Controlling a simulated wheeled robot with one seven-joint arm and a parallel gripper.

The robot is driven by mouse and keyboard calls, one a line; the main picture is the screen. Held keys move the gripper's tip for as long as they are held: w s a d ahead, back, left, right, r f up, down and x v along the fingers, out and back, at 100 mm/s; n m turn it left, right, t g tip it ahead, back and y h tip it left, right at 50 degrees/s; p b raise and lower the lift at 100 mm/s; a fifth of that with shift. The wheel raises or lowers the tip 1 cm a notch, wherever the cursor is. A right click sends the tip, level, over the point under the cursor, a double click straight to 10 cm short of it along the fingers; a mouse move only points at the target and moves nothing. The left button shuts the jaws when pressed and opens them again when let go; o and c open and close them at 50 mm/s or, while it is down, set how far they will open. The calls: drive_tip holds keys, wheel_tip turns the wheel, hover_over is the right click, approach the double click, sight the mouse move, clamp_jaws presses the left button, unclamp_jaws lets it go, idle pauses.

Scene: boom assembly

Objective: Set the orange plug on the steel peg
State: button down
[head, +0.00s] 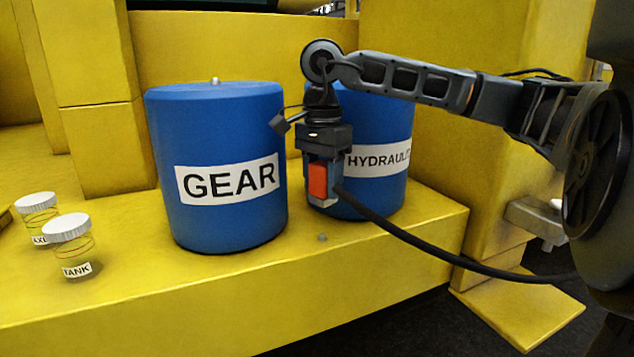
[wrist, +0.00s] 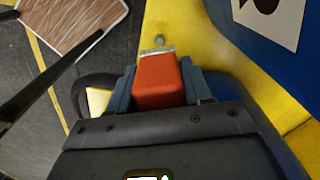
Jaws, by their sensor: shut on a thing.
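The orange plug (head: 319,181) is clamped between the fingers of my gripper (head: 322,190), which points down in front of the HYDRAULIC drum. In the wrist view the plug (wrist: 157,81) sits between both fingers, with a pale end facing away from the palm. A black cable (head: 400,232) runs from beside the gripper to the lower right. The small grey steel peg (head: 322,237) stands on the yellow ledge, below the plug and apart from it in the head view. In the wrist view the peg (wrist: 158,41) shows just beyond the plug's end.
The blue GEAR drum (head: 215,140) stands left of the gripper, with a small knob on top. The blue HYDRAULIC drum (head: 385,135) is close behind it. Two lidded jars (head: 70,240) stand at the left on the yellow ledge (head: 230,300). The ledge's front is clear.

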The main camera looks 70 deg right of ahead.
drive_tip(key=b, duration=0.1)
hover_over(322, 234)
drive_tip(key=shift+f, duration=2.8)
drive_tip(key=shift+f+b, duration=0.6)
drive_tip(key=shift+b, duration=0.6)
drive_tip(key=shift+b, duration=0.85)
drive_tip(key=shift+f+b, duration=0.95)
drive_tip(key=shift+b, duration=0.15)
drive_tip(key=shift+c, duration=2)
unclamp_jaws()
drive_tip(key=shift+r, duration=3.9)
